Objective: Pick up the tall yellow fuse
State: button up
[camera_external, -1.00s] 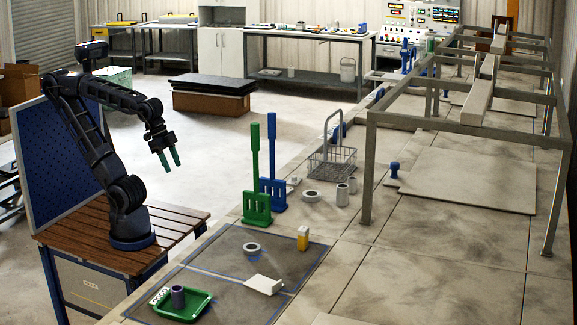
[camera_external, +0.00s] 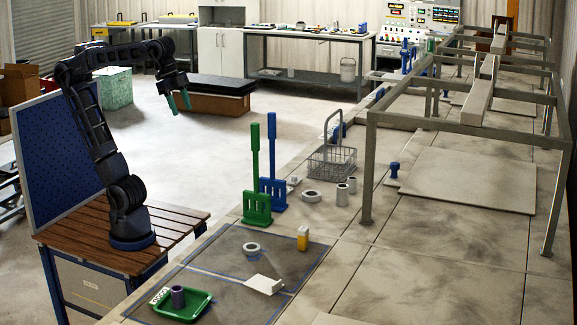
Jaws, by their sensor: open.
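The tall yellow fuse (camera_external: 303,238) stands upright near the right edge of the dark marked area on the bench, with a pale band at its top. My gripper (camera_external: 179,102) is open and empty, its green fingertips pointing down. In the picture it is well above and to the left of the fuse, far from touching it. Nothing hides the fuse.
A grey ring (camera_external: 251,248) and a white scoop-like piece (camera_external: 264,284) lie near the fuse. A green tray (camera_external: 196,309) holds a dark cylinder (camera_external: 178,296). Green (camera_external: 257,205) and blue (camera_external: 273,190) tall-handled racks and a wire basket (camera_external: 332,161) stand behind.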

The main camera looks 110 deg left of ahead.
jog(key=w+d+r+m+g, duration=0.15)
jog(key=w+r+m, duration=0.3)
jog(key=w, duration=0.85)
jog(key=m+g, duration=0.3)
jog(key=m, duration=0.9)
send_over(303, 238)
jog(key=s+a, duration=0.1)
notch_tip(303, 238, down, 10)
jog(key=shift+n+t, duration=0.25)
notch_tip(303, 238, down, 24)
jog(key=shift+s+f, duration=0.1)
jog(key=shift+f, duration=0.15)
jog(key=shift+w+a+f, duration=0.15)
jog(key=shift+f, duration=1.15)
jog(key=shift+w+a+f, duration=0.1)
jog(key=shift+f, duration=1.2)
grip_shut()
